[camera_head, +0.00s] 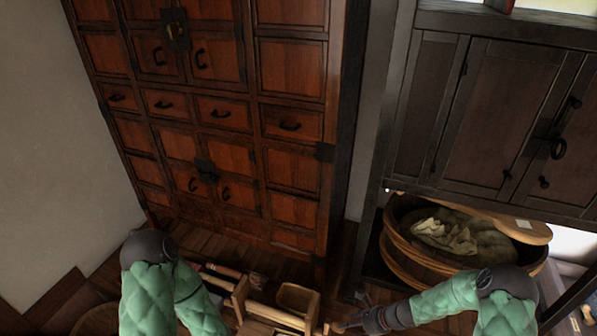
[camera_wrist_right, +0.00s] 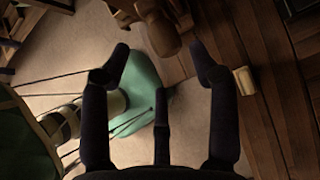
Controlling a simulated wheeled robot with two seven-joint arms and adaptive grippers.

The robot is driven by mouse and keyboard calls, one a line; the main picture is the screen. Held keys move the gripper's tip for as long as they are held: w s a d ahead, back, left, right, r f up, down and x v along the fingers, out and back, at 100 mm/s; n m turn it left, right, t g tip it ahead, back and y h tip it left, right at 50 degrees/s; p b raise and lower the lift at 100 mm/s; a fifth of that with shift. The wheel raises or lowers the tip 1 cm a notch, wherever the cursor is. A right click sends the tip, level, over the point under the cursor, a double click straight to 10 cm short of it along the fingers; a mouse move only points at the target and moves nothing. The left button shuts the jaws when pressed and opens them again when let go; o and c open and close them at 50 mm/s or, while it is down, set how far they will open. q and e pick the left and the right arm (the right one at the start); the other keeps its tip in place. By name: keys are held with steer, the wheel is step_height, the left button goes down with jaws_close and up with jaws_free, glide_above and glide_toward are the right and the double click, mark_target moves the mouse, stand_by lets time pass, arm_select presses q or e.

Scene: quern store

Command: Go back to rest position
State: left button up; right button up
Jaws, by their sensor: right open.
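My right arm, in a green quilted sleeve, reaches left along the bottom of the head view. Its dark gripper (camera_head: 350,313) is low, just right of a small wooden stand. In the right wrist view, the right gripper (camera_wrist_right: 160,65) has its fingers spread wide with nothing between the tips. My left arm, also in a green sleeve, runs down out of the bottom left of the head view. Its gripper is out of sight.
A tall wooden cabinet (camera_head: 290,80) stands behind. A dark wall cupboard (camera_head: 490,110) hangs at right above a wooden tub (camera_head: 410,265) holding pale cloth. A wooden stand (camera_head: 270,312) sits on the floor between my arms. Pale floor (camera_wrist_right: 60,45) and dark boards (camera_wrist_right: 270,110) show below.

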steer(key=s+a+f+n+g+h, duration=0.1)
steer(key=s+a+n+h, duration=0.2)
steer(key=s+n, duration=1.5)
steer(key=s+a, duration=0.1)
steer(key=s, duration=0.1)
steer(key=shift+s+a+n+g, duration=0.2)
steer(key=shift+s+n+g, duration=0.1)
steer(key=shift+n, duration=0.1)
